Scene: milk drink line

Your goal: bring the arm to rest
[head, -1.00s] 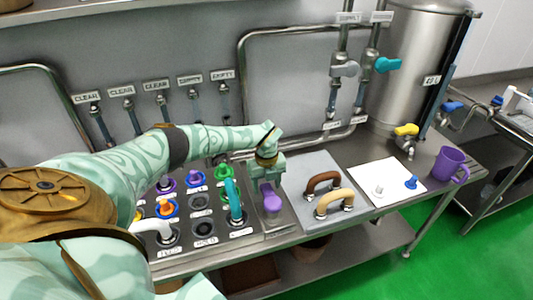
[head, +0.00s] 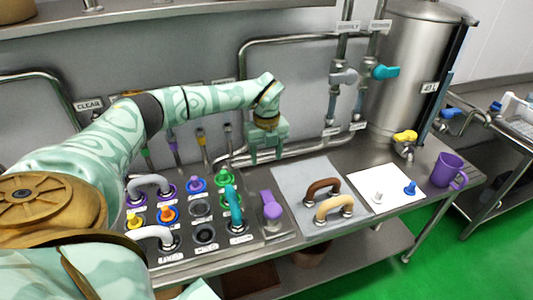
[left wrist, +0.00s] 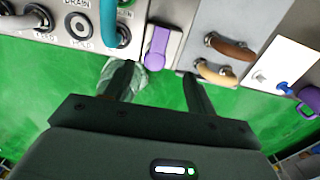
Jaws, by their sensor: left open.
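My left gripper (head: 266,157) is open and empty in the head view. It hangs with its fingers down above the back part of the steel bench. The lever also shows in the left wrist view (left wrist: 158,46). My right gripper is not in view.
The valve panel (head: 270,238) has several coloured knobs and curved handles. A grey mat (head: 290,178) holds a brown handle (head: 322,187) and a tan handle (head: 334,208). A white sheet (head: 365,179), a purple mug (head: 447,170) and a steel tank (head: 402,75) stand to the right. Pipes run behind the gripper.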

